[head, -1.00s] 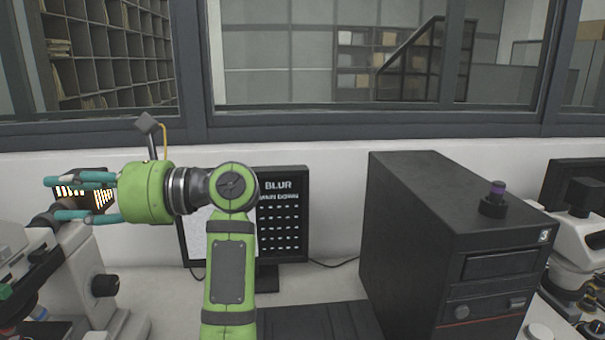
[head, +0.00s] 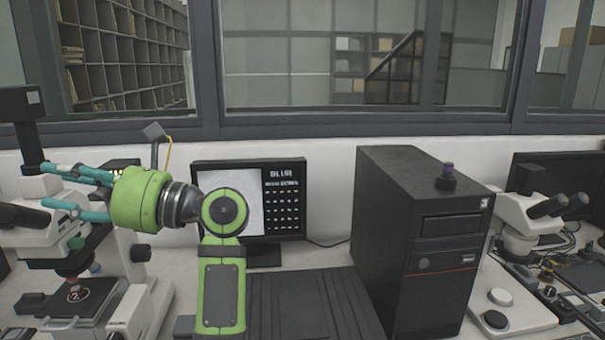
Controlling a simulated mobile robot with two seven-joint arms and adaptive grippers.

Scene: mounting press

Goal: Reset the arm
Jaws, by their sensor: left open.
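My left arm comes up from the bottom middle, with a green wrist turned to the left. My left gripper (head: 58,188) has teal fingers that are spread open with nothing between them. It points left in front of the upper part of a white microscope (head: 65,240). I cannot tell whether the fingers touch the microscope. My right gripper is not in view.
A monitor (head: 285,205) stands behind my arm. A second microscope (head: 530,225) is at right. A dark panel (head: 310,305) lies in front.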

